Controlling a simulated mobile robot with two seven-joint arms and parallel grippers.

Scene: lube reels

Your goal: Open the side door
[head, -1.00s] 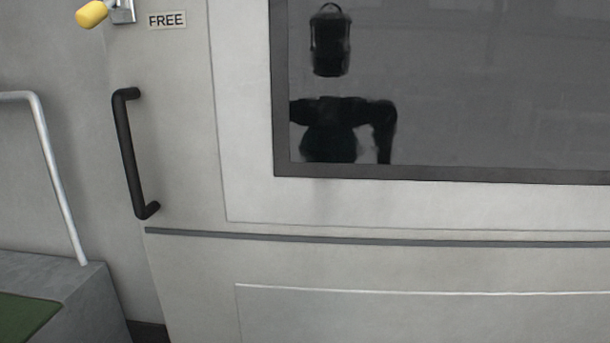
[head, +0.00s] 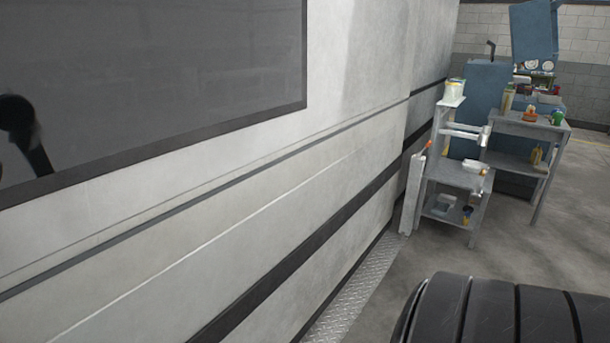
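The pale grey vehicle side with the side door panel (head: 215,190) fills the left half of the head view. Its dark window (head: 150,70) is at the upper left and holds a dark reflection at its left edge. The door's black handle and the yellow-knobbed latch are out of view now. Whether the door is shut cannot be told from this part of it. Neither of my grippers is in view.
A grey shelf stand (head: 455,180) with bottles and cans stands close to the vehicle's far end, with a blue cabinet (head: 487,95) behind. A ribbed black object (head: 490,312) is at the bottom right. Grey floor (head: 540,240) lies open between.

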